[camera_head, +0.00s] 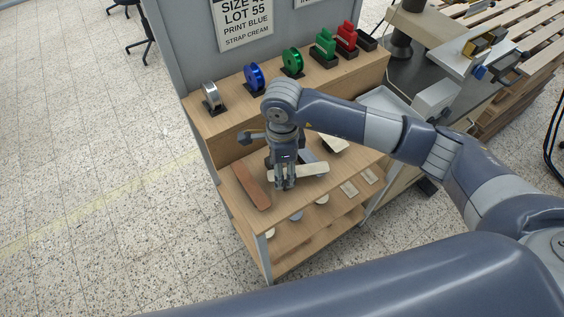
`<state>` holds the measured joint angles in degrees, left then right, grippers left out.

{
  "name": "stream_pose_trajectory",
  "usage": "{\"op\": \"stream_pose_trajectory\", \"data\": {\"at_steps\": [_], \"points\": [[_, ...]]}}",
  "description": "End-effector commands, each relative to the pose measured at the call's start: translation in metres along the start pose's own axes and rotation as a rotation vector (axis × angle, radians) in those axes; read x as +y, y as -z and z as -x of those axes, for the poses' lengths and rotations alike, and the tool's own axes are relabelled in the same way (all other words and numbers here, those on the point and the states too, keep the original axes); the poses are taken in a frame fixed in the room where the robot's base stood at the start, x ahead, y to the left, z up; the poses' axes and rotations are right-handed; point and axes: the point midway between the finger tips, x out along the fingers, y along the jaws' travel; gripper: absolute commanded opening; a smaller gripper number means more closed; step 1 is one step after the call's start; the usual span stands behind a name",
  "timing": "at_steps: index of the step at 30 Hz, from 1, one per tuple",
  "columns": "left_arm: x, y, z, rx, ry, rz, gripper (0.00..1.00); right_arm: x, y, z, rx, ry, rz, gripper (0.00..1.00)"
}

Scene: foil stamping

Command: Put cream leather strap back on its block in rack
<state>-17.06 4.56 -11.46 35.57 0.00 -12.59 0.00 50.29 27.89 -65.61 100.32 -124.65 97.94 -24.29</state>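The cream leather strap (312,169) shows in the head view on or just above the middle shelf (229,193) of the wooden rack. My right gripper (285,187) points down at the strap's left part and covers some of it. Its fingers are close to the strap, but whether they are closed on it cannot be told. A brown strap (252,186) lies to the left of the gripper. A grey strap (307,156) lies partly hidden just behind the cream one. Any block under the cream strap is hidden. My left gripper is not in view.
The upper shelf holds silver (211,96), blue (254,77) and green (292,62) reels, plus green (325,46) and red (346,39) pieces in dark holders. Small plates (349,188) lie right of the strap. A sign (245,22) reads "STRAP CREAM". A machine stands at right.

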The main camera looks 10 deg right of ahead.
Motion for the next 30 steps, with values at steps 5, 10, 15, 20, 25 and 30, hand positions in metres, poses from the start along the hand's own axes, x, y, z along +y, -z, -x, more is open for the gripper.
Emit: {"op": "stream_pose_trajectory", "data": {"at_steps": [5,10,15,20,25,30], "points": [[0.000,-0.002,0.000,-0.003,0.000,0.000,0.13,0.000,0.000,0.000,0.000,0.000,0.000,0.45],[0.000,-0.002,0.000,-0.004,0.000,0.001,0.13,0.000,0.000,0.000,0.000,0.000,0.000,0.06],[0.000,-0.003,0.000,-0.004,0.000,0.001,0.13,0.000,0.000,0.000,0.000,0.000,-0.001,0.05],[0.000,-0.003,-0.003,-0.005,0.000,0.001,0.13,-0.002,0.002,-0.001,0.000,0.001,-0.002,0.05],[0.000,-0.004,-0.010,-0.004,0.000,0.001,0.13,-0.008,0.009,-0.002,0.001,0.001,-0.005,0.05],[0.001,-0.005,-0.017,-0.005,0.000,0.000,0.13,-0.014,0.015,-0.002,0.001,0.001,-0.006,0.05]]}}
